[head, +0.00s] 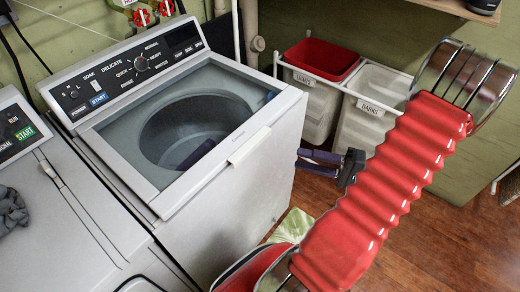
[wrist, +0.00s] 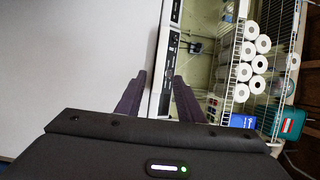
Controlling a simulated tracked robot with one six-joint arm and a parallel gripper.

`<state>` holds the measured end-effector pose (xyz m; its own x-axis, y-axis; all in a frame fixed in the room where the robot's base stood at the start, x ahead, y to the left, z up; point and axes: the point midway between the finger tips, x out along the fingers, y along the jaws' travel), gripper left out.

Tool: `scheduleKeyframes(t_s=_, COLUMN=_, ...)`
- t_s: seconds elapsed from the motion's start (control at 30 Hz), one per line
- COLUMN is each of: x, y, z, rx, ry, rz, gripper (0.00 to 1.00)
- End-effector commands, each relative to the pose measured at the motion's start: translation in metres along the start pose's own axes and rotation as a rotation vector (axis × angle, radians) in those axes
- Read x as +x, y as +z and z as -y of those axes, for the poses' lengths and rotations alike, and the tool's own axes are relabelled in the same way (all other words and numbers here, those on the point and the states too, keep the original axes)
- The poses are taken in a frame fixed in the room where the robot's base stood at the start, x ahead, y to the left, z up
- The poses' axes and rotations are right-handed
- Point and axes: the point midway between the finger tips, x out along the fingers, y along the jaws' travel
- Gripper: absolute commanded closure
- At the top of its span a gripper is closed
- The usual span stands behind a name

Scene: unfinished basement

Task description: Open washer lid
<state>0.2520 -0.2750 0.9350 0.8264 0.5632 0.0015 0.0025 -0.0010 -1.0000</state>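The white washer (head: 230,185) stands at centre left in the head view, with its control panel at the back. Its glass-topped lid (head: 160,112) lies shut over the drum, which shows through the glass. A pale handle (head: 249,147) sits at the lid's front right edge. My gripper (head: 300,157) is to the right of the washer, below lid height, its dark purple fingers pointing toward the washer's side. In the wrist view my gripper (wrist: 159,75) has its fingers spread with nothing between them. A large pale surface fills the left of that view. I cannot tell if a fingertip touches the washer.
A second machine (head: 85,210) stands left of the washer with a grey cloth (head: 12,212) on it. A red bin (head: 320,60) and a white bin (head: 372,105) stand behind my arm. The wrist view shows a wire rack (wrist: 290,25) with white rolls.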

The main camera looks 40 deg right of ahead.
Motion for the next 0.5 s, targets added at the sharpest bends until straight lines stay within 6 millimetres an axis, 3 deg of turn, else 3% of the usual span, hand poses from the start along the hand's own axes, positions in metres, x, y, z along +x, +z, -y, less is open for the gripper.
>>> scheduleKeyframes(t_s=0.27, x=0.007, y=0.0, z=0.0, rx=0.001, ry=0.001, rz=0.002, gripper=0.66)
scheduleKeyframes(t_s=0.5, x=0.032, y=0.001, z=0.0, rx=0.002, ry=0.001, rz=0.004, gripper=0.66)
